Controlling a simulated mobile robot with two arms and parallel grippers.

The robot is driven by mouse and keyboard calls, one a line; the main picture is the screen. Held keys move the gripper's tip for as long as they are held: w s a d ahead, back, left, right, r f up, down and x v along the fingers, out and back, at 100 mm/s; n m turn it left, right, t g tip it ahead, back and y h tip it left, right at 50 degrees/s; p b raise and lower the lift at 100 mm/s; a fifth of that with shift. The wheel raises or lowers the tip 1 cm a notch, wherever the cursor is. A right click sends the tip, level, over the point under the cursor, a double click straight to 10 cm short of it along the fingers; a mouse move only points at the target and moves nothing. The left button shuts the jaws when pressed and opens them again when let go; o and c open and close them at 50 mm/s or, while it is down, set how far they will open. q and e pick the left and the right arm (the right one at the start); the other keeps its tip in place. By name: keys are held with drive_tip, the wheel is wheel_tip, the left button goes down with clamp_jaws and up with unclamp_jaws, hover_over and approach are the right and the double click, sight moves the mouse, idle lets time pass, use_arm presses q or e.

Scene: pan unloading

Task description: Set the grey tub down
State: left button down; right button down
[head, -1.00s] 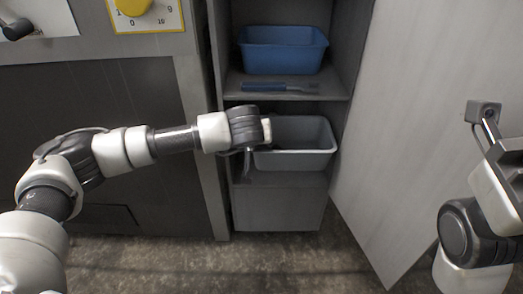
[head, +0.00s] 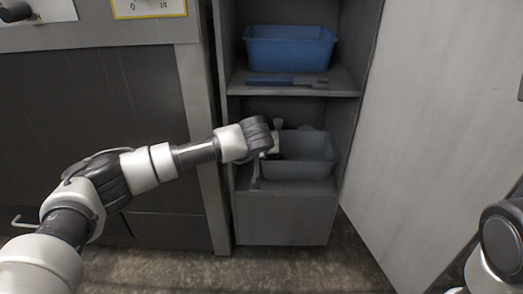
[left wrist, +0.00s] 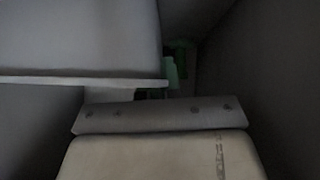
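The grey tub (head: 305,171) is in the lower compartment of the open cabinet. It looks level and low, close to the compartment floor, but I cannot tell whether it touches. My left gripper (head: 266,158) is at the tub's left wall, with one part on the inner side of the rim and a thin part outside. The hand hides the tub's left corner and most of the fingers. In the left wrist view the fingers are too dark to tell how far apart they are. My right gripper is out of view.
A blue tub (head: 290,48) and a dark blue-handled tool (head: 287,81) lie on the shelf (head: 340,84) above. The open cabinet door (head: 420,110) stands to the right. A dark panel (head: 100,120) is on the left, beside the cabinet's left post (head: 205,150).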

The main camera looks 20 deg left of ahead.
use_arm(q)
drive_tip(key=c, duration=1.7)
unclamp_jaws()
drive_tip(key=shift+f, duration=0.1)
drive_tip(key=o, duration=0.4)
